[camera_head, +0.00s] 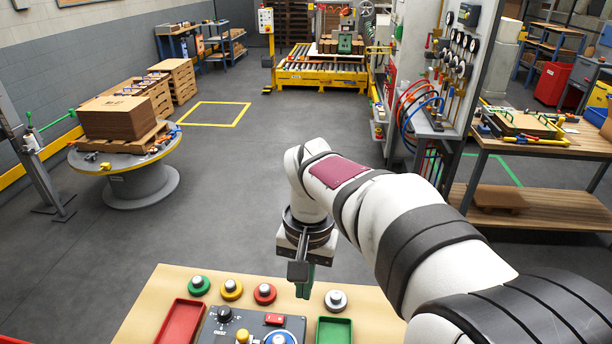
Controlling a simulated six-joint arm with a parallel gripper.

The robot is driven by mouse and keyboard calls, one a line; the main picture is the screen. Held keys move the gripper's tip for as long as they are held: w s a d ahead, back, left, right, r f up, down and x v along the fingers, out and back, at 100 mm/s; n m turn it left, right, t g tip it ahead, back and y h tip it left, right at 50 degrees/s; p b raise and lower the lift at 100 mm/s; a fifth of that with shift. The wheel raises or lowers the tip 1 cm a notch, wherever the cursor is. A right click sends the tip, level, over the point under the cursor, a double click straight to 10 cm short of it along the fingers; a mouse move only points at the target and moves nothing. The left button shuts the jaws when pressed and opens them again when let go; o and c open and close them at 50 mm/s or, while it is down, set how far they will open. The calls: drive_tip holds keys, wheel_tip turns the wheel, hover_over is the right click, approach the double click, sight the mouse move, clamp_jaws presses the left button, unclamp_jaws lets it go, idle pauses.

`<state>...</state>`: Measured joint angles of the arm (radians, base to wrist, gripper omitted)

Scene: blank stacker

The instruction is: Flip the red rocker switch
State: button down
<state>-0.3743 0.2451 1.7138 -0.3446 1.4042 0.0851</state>
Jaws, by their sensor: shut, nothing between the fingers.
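The red rocker switch (275,319) is a small red block on the top edge of a dark grey control panel (256,325), near the bottom of the view. Which way it is tipped is too small to tell. My gripper (303,288) points down just behind and slightly right of the switch, apart from it in the picture. Its fingers look closed together and hold nothing. A dark green part shows at the fingers. The panel's lower part is cut off by the frame edge.
The panel also carries a black knob (225,314), a yellow button (243,336) and a blue-ringed button (279,339).

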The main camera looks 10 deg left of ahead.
drive_tip(key=n, duration=0.2)
hover_over(269, 318)
wheel_tip(269, 318, down, 4)
drive_tip(key=shift+f, duration=0.1)
wheel_tip(269, 318, down, 14)
drive_tip(key=shift+r, duration=0.1)
drive_tip(key=shift+f, duration=0.25)
drive_tip(key=shift+d+r, duration=0.25)
drive_tip(key=shift+d, duration=0.5)
